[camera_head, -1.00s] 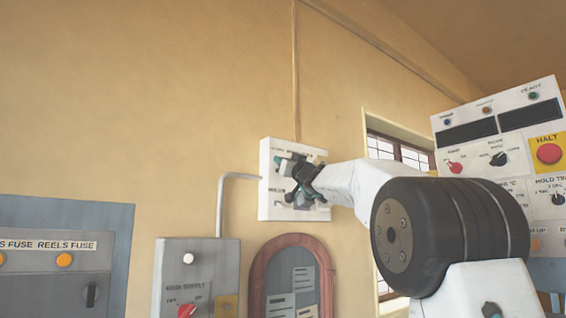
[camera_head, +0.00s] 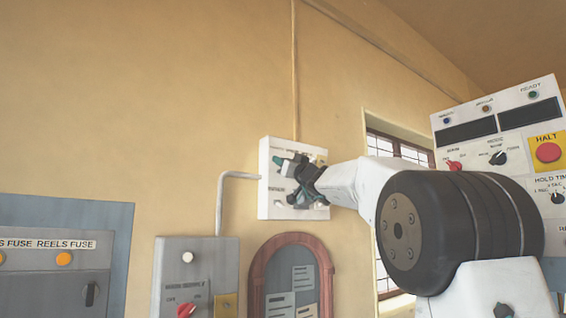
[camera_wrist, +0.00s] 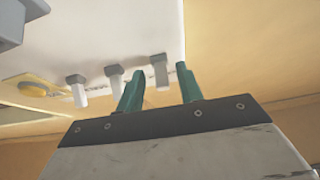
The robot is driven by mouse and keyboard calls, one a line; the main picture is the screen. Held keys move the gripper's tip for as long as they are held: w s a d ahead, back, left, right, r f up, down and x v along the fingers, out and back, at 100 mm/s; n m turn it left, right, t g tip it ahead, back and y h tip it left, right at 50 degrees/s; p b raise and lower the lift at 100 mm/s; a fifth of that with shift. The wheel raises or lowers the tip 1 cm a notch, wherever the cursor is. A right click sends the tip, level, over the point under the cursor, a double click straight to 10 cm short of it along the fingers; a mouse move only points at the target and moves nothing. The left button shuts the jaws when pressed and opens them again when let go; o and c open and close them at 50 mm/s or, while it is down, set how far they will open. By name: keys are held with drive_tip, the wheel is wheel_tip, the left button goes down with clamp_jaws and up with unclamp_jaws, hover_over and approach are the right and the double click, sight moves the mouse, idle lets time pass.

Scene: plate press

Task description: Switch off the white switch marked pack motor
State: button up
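A white panel (camera_head: 268,195) hangs on the wall in the head view, partly hidden behind my gripper (camera_head: 297,168). The wrist view shows its white face (camera_wrist: 105,30) with three grey-and-white toggle levers. The left lever (camera_wrist: 78,91), middle lever (camera_wrist: 115,81) and right lever (camera_wrist: 159,71) stick out in a row. My gripper (camera_wrist: 158,86) is open, its two green fingertips apart. The right lever shows between the fingertips, with no clear contact on either side. The panel's lettering is too blurred to read, so I cannot tell which lever is marked pack motor.
A grey supply box (camera_head: 200,262) with a red knob and a wooden-framed notice board (camera_head: 322,262) are below the panel. A grey fuse cabinet (camera_head: 118,235) is at left. A control console (camera_head: 515,125) with a red HALT button is at right, by a window.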

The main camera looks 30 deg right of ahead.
drive_tip(key=v, duration=0.6)
drive_tip(key=shift+s, duration=0.25)
drive_tip(key=shift+f, duration=0.1)
drive_tip(key=shift+c, duration=0.5)
